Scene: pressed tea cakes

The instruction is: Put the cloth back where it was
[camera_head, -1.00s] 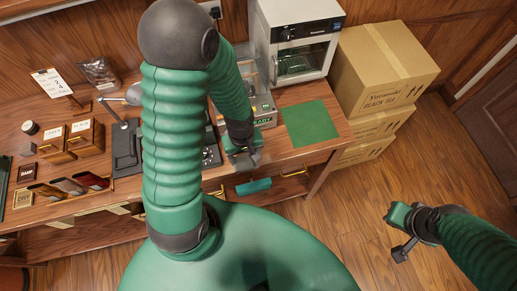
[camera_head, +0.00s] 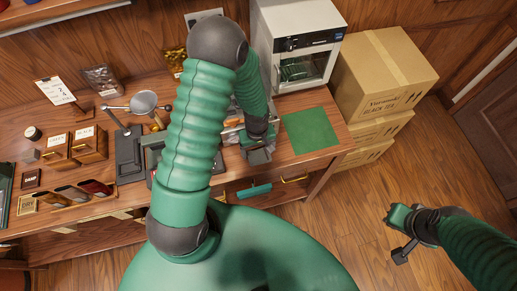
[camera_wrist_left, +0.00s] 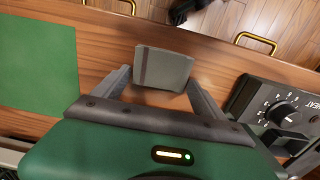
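A small grey folded cloth with a brown stripe (camera_wrist_left: 163,68) is between the fingertips of my left gripper (camera_wrist_left: 161,78). Both fingertips appear to touch its side edges, just above the wooden tabletop. In the head view my left gripper (camera_head: 258,153) is at the table's front edge, left of a green mat (camera_head: 311,130); the cloth is hard to make out there. The mat also shows in the left wrist view (camera_wrist_left: 38,65). My right gripper (camera_head: 398,233) is over the floor at the right, away from the table; its finger gap is unclear.
A heater box with a dial (camera_wrist_left: 285,108) stands close right of the gripper in the wrist view. A white oven (camera_head: 297,45) and stacked cartons (camera_head: 385,70) stand behind. A teal item (camera_head: 254,191) is at the table front, below. Wooden boxes (camera_head: 88,144) are at left.

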